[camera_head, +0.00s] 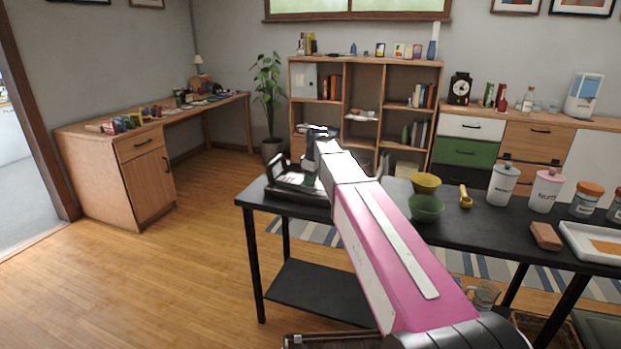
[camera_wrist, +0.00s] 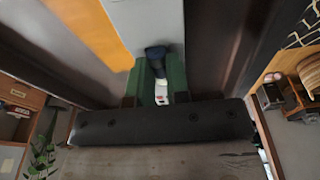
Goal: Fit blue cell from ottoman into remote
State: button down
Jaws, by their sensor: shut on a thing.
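My gripper (camera_wrist: 156,78) shows in the wrist view as two green fingers. They are shut on a small dark blue piece that looks like the blue cell (camera_wrist: 156,57). Below it, between the fingers, is a small pale patch with a red mark that I cannot identify. In the head view my pink arm reaches forward over the black table, and its end is near a dark tray (camera_head: 285,184) at the table's far left corner. The cell is not discernible there. I cannot make out the remote or the ottoman in either view.
The black table (camera_head: 462,226) also holds a yellow bowl (camera_head: 426,182), a green bowl (camera_head: 426,208), white jars and a white tray (camera_head: 592,240). A wooden desk (camera_head: 112,170) stands at the left. The wooden floor between desk and table is clear.

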jog(key=shift+f, duration=0.1)
jog(key=c, duration=1)
grip_release()
jog(key=r, duration=0.3)
jog(key=d+r, duration=0.1)
jog(key=r, duration=0.6)
jog(key=shift+s+d+r, duration=0.2)
jog(key=shift+s+r, duration=0.2)
jog(key=shift+s, duration=0.1)
